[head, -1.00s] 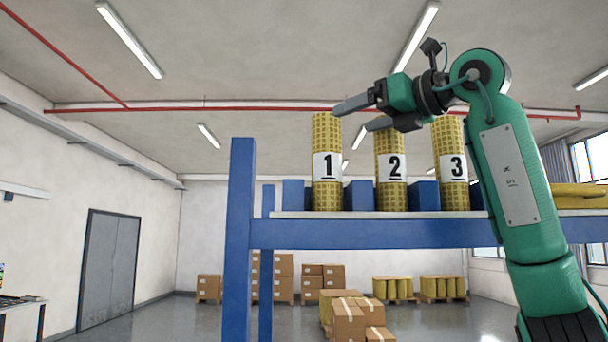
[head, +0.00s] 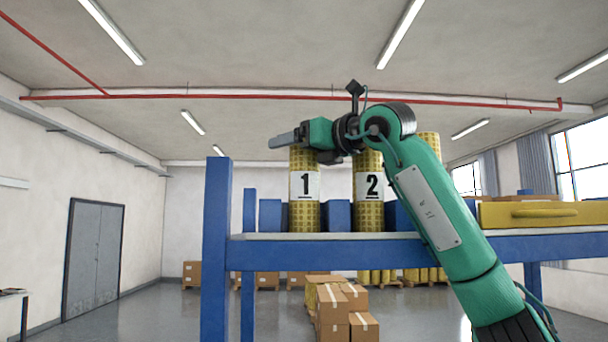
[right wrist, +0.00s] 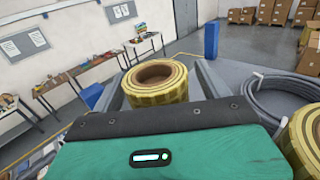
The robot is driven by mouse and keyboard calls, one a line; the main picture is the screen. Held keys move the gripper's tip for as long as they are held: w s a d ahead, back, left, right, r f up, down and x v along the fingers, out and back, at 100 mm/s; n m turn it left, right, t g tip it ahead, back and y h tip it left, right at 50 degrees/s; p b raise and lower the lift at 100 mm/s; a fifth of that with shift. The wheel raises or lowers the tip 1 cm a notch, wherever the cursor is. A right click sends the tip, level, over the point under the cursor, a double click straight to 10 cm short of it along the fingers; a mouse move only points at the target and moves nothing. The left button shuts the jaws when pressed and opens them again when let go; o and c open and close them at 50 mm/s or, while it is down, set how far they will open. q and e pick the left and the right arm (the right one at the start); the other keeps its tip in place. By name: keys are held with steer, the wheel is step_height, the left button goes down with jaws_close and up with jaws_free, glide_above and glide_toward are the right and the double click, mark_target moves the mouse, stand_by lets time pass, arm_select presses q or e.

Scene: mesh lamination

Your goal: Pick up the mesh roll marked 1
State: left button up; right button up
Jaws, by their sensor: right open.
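The yellow mesh roll marked 1 (head: 305,192) stands upright on the blue shelf (head: 340,252). Its hollow top also shows in the right wrist view (right wrist: 150,95), between my spread fingers. My right gripper (head: 300,146) is open at the top of roll 1, in front of its upper end in the head view. I cannot tell whether the fingers touch it. The roll marked 2 (head: 369,188) stands to its right, its top partly hidden by my arm. A third roll (head: 430,146) is mostly hidden behind my right arm. My left gripper is not in view.
Blue blocks (head: 337,215) stand between the rolls. A blue post (head: 216,245) rises at the shelf's left end. A yellow case (head: 545,215) lies at the right. In the right wrist view, a grey cable coil (right wrist: 282,97) lies right of the roll.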

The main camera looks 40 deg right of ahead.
steer(key=shift+w+a, duration=0.1)
steer(key=shift+w, duration=0.1)
steer(key=shift+s, duration=0.25)
steer(key=shift+c, duration=0.8)
steer(key=c, duration=1.3)
